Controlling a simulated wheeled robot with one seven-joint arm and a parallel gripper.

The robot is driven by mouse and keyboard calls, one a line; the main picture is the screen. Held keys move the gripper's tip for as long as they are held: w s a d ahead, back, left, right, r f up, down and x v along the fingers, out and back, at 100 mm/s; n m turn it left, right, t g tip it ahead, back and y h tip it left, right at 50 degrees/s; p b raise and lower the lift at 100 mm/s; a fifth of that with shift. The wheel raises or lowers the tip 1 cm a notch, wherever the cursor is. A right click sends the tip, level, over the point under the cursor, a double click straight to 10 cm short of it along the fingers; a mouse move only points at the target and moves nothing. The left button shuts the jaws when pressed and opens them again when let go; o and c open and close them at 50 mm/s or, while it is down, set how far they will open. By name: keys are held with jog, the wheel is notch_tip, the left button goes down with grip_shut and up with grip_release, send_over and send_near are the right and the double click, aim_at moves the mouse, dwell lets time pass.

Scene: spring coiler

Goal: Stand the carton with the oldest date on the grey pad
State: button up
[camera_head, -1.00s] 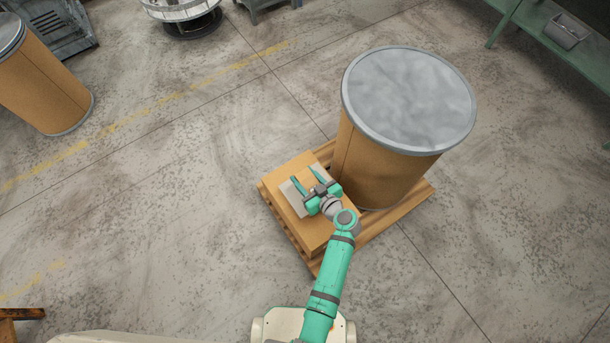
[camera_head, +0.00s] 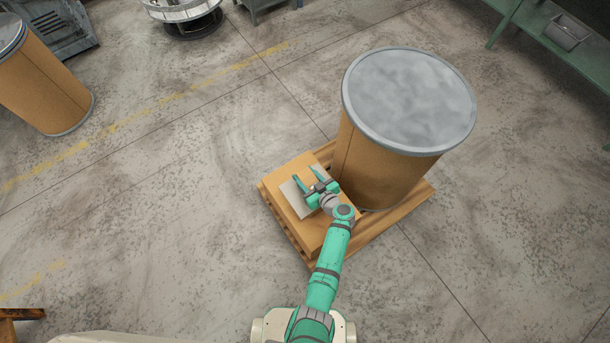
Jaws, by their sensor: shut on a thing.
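My gripper (camera_head: 304,174) is over the flat top of a brown cardboard block (camera_head: 312,234) on the pallet. Its two fingers point away from my body and stand apart, shut on a small carton that is hard to make out at this size. A pale grey pad (camera_head: 290,201) lies on top of the block, under and to the left of the gripper; the gripper and wrist hide part of it. I cannot read any date, and I cannot tell whether the held carton touches the pad.
A large brown drum with a grey lid (camera_head: 409,98) stands on the wooden pallet (camera_head: 405,207), close to the right of my gripper. Another drum (camera_head: 45,85) is at the far left. A green bench (camera_head: 560,55) is at the upper right. The floor left of the pallet is clear.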

jog(key=o, duration=1.5)
jog(key=shift+f, duration=0.1)
jog(key=v, duration=1.2)
jog(key=s+f+m+g+h, duration=0.1)
jog(key=s+f+m+h, duration=0.25)
jog(key=s, duration=0.85)
jog(key=s+r+m+h, duration=0.1)
jog(key=s+r+h, duration=0.25)
jog(key=s, duration=0.45)
jog(key=s+a+r+m+t, duration=0.1)
jog(key=s+r+t, duration=0.1)
jog(key=r, duration=0.7)
jog(key=s+a+r+t, duration=0.1)
jog(key=s+r, duration=0.3)
jog(key=r, duration=0.6)
jog(key=s+a+r+m+t, duration=0.1)
jog(key=s+a+r+t, duration=0.1)
jog(key=r, duration=0.7)
jog(key=shift+s+a+r+m+t+h, duration=0.2)
jog(key=shift+s+r+m+t+h, duration=0.15)
jog(key=shift+s, duration=0.3)
